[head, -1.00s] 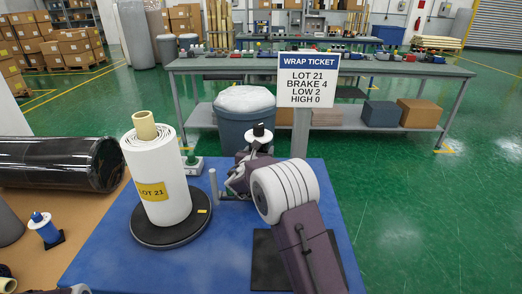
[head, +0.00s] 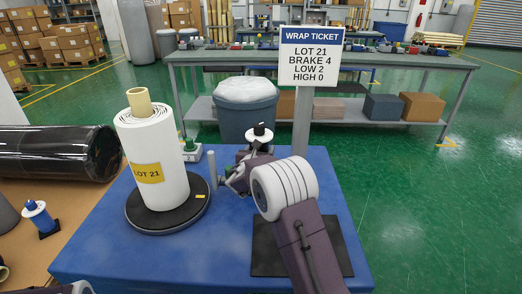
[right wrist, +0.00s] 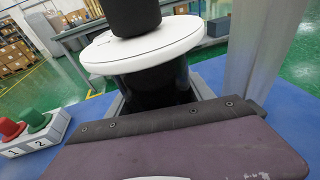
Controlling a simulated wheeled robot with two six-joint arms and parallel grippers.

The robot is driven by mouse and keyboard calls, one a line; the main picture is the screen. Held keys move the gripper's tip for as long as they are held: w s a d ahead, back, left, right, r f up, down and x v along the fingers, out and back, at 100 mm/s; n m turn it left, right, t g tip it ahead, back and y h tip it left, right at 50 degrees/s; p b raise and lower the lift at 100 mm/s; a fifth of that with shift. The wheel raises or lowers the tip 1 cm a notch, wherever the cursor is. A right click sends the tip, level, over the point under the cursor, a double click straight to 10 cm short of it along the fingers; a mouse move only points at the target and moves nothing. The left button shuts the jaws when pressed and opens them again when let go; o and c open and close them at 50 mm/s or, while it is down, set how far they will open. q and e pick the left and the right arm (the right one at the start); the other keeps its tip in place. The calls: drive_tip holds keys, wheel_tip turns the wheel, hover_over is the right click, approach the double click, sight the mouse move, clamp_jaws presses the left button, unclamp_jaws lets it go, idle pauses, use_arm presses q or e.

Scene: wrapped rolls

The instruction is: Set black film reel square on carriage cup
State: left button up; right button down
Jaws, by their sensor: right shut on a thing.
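The black film reel, seen close in the right wrist view (right wrist: 155,85), has a white flange and a black core end on top. In the head view its white flange and black top (head: 260,134) show just beyond my right gripper (head: 238,177), which is shut on it. It looks upright in the head view and slightly tilted in the wrist view. My wrist and the jaws hide its lower end. I cannot make out the carriage cup, nor whether the reel touches it.
A white wrapped roll (head: 153,160) stands on a black turntable (head: 170,219) left of my right arm, near a thin grey post (head: 213,168). The ticket sign (head: 311,56) on its grey mast (head: 301,120) rises close behind. Green and red buttons (right wrist: 35,120) sit left.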

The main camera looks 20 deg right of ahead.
drive_tip(key=shift+f+b, duration=0.35)
drive_tip(key=shift+b, duration=0.1)
idle(0.4)
drive_tip(key=shift+c, duration=1.5)
unclamp_jaws()
drive_tip(key=shift+s+a, duration=0.1)
drive_tip(key=p+v, duration=0.1)
drive_tip(key=v, duration=0.8)
